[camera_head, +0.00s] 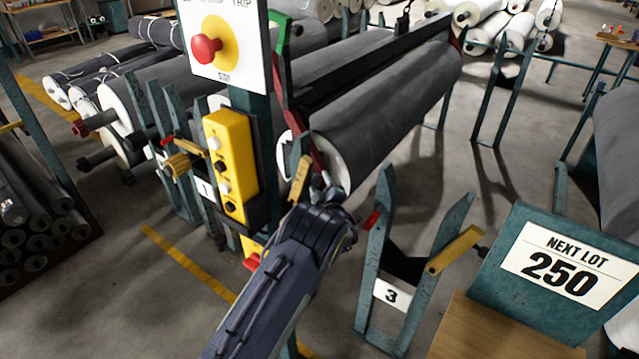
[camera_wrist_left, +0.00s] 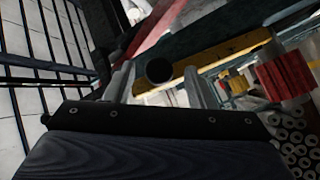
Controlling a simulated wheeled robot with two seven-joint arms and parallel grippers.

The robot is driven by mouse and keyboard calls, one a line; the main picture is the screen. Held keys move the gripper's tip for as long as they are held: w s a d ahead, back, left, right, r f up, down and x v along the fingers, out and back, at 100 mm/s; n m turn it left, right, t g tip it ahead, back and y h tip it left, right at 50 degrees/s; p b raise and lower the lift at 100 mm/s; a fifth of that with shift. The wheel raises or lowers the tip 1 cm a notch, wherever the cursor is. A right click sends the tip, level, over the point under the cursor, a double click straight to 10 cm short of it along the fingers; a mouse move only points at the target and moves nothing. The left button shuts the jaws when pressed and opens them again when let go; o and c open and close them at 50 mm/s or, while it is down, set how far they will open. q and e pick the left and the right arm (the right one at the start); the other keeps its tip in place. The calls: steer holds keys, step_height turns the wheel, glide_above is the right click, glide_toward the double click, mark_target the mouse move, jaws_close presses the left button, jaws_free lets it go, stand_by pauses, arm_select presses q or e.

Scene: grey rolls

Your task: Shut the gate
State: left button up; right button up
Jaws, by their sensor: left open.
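The gate appears to be the short yellow bar (camera_head: 300,180) beside the grey roll's end in the head view, standing steeply tilted. My left gripper (camera_head: 326,186) is just right of it, and the wrist partly hides the area. In the left wrist view a yellow bar (camera_wrist_left: 235,45) crosses behind the fingers. A dark round knob (camera_wrist_left: 158,71) shows between the two spread fingers of my left gripper (camera_wrist_left: 157,88). The gripper is open and empty; whether it touches the knob I cannot tell. My right gripper is out of view.
A large grey roll (camera_head: 390,110) lies behind the gripper. A yellow button box (camera_head: 230,165) and red stop button (camera_head: 206,49) stand left. Stand 3 (camera_head: 380,230) with its own yellow bar (camera_head: 455,249) is right, beside the NEXT LOT sign (camera_head: 560,267). A red ribbed cylinder (camera_wrist_left: 285,77) shows in the wrist view.

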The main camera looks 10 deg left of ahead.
arm_select(q)
steer(key=shift+w+a, duration=0.3)
steer(key=shift+w, duration=0.2)
